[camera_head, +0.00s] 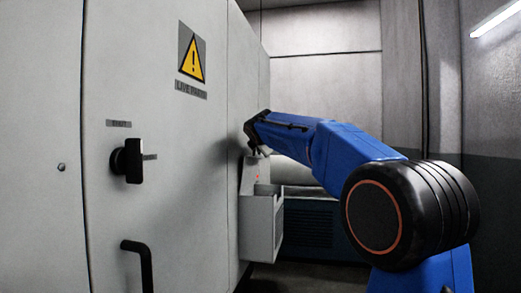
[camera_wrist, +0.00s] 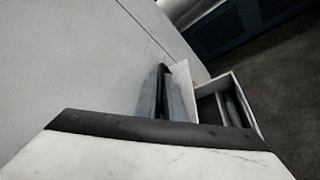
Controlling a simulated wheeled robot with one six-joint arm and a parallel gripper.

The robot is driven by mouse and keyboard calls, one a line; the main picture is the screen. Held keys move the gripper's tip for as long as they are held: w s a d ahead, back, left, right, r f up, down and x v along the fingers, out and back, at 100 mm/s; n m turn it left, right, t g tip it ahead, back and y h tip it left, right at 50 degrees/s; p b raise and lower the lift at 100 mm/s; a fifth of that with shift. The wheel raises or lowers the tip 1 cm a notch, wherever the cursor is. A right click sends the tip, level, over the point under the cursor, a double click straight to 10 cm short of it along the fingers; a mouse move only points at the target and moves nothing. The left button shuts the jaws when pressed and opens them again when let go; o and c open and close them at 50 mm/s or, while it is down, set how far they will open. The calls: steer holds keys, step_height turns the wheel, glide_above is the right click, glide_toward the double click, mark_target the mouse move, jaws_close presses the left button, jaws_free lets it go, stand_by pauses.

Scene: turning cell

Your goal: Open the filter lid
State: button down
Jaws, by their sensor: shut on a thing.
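A small pale grey box (camera_head: 262,222) sits at the side of the big cabinet, its top open. A pale panel, which looks like the filter lid (camera_head: 249,176), stands raised and slightly tilted at the box's cabinet side. My gripper (camera_head: 254,146) is at the panel's upper end and shut on it; the fingertips are dark and small there. In the wrist view my gripper (camera_wrist: 164,78) shows two close fingers against the lid (camera_wrist: 183,88). The open box (camera_wrist: 262,128) lies to their right, with dark slots and grey pieces inside. The exact contact is hard to see.
The grey cabinet (camera_head: 190,130) fills the left, with a warning sign (camera_head: 192,53), a black rotary switch (camera_head: 128,160) and a black pull handle (camera_head: 146,262). A pale cylinder (camera_head: 291,171) and a dark blue louvred unit (camera_head: 308,225) stand behind the box. Floor shows at right in the wrist view.

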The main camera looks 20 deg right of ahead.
stand_by(0.3)
steer(key=c, duration=2.2)
jaws_free()
steer(key=shift+o, duration=0.2)
steer(key=v, duration=1.7)
steer(key=shift+s, duration=0.15)
steer(key=shift+a, duration=0.1)
